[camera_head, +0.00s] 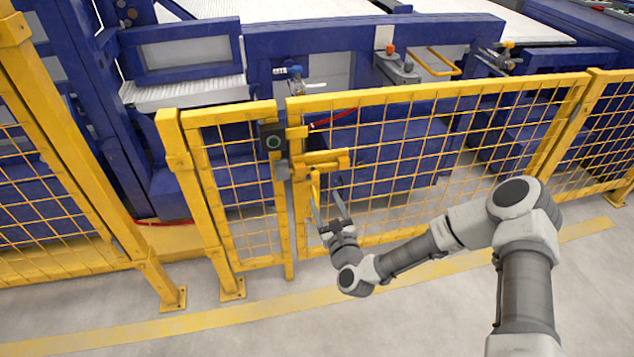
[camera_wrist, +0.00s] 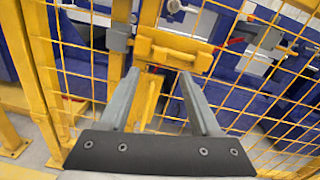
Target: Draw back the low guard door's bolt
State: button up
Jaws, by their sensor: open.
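The low guard door (camera_head: 440,95) is a yellow frame with yellow mesh. Its yellow bolt (camera_head: 322,160) lies across the door's left edge, beside a grey catch (camera_head: 282,170) on the narrow panel's post. A yellow handle (camera_head: 315,184) hangs down from the bolt. In the wrist view the bolt (camera_wrist: 172,50) is just beyond my fingertips, and the handle (camera_wrist: 152,100) shows between the fingers. My gripper (camera_head: 328,198) is open, just below the bolt; it also shows in the wrist view (camera_wrist: 160,76). I cannot tell whether a finger touches the handle.
A black lock box (camera_head: 271,138) sits above the catch. A narrow mesh panel (camera_head: 235,165) stands left of the door. Blue machinery (camera_head: 365,45) with white conveyor surfaces fills the space behind the fence. The grey floor (camera_head: 420,315) in front is clear, with a yellow stripe.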

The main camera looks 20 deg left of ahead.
aim_at(316, 178)
jog(key=b+x, duration=0.1)
jog(key=x, duration=0.8)
jog(key=shift+w+a+b, duration=0.1)
jog(key=shift+w+b, duration=0.05)
jog(key=shift+b, duration=0.2)
jog(key=shift+c, duration=0.2)
grip_shut()
dwell(0.7)
